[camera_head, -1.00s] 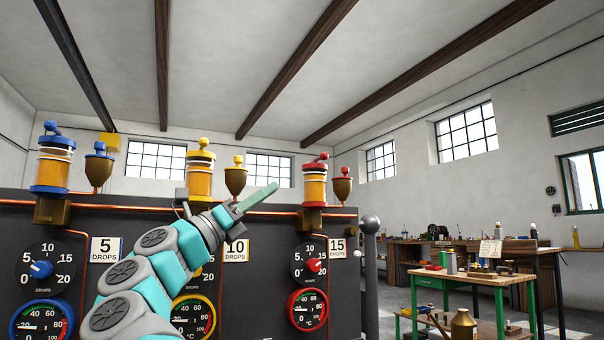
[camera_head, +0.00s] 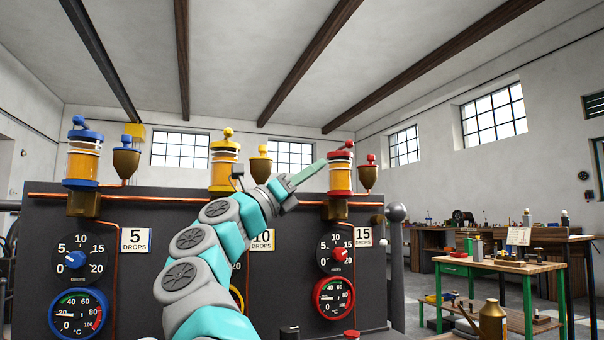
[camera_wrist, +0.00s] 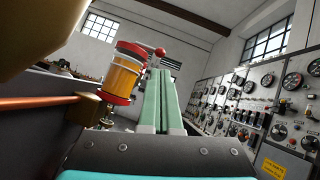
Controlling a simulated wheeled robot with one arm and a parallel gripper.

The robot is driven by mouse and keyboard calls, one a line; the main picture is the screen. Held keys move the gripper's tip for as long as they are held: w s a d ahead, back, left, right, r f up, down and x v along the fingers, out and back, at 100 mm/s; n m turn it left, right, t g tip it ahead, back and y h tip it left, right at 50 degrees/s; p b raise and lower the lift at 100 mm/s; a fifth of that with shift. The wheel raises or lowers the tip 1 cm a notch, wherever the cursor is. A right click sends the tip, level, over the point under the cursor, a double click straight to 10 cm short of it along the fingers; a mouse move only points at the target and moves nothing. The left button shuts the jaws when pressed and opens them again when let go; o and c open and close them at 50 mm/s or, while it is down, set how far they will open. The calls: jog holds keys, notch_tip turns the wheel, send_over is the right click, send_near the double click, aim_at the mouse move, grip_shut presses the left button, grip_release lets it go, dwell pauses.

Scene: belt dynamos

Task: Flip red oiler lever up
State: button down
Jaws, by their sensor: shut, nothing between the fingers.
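The red oiler (camera_head: 340,178) is an amber glass cup with red rims on a brass fitting at the panel's top right. Its red lever (camera_head: 343,147) lies across the cap, nearly flat, with a ball at its end. In the wrist view the oiler (camera_wrist: 123,78) stands just left of my fingers, and the lever's ball (camera_wrist: 160,52) shows beyond and above the fingertips. My gripper (camera_head: 322,164) is shut and empty, its green fingers pointing up and right beside the oiler's left edge in the head view. I cannot tell whether it touches.
A brass funnel cup (camera_head: 368,177) with a red knob stands right of the red oiler. Yellow (camera_head: 225,170) and blue (camera_head: 83,160) oilers stand to the left. A copper pipe (camera_wrist: 40,102) runs along the panel top. A green workbench (camera_head: 498,265) stands at the right.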

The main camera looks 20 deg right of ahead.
aim_at(347, 146)
jog(key=p+x, duration=0.3)
jog(key=x, duration=0.3)
jog(key=shift+r, duration=0.3)
jog(key=shift+w+d+r, duration=0.2)
jog(key=shift+w+d, duration=0.05)
jog(key=shift+d, duration=0.4)
